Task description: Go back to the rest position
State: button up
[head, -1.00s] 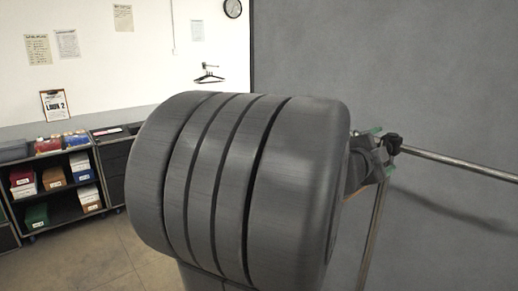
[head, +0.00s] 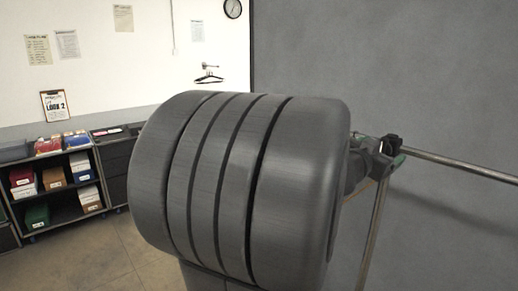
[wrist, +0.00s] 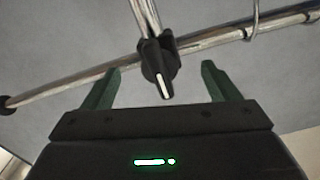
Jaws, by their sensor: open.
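My gripper (wrist: 160,74) is open, its two green fingers apart in the wrist view. A black clamp with a knob (wrist: 158,62) shows between the fingers, with gaps on both sides; I cannot tell how far beyond the tips it is. The clamp joins a chrome rail (wrist: 215,38) and an upright post (wrist: 146,16). In the head view the gripper (head: 378,150) is at the clamp, right of my large grey arm link, which hides most of the arm. Nothing shows held in the fingers.
The rail (head: 460,166) runs right in front of a grey backdrop (head: 400,60); its post (head: 374,235) goes down. A ring hangs on the rail (wrist: 255,20). Shelves with boxes (head: 62,190) stand at left. The floor (head: 90,255) before them is clear.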

jog(key=shift+n, duration=0.9)
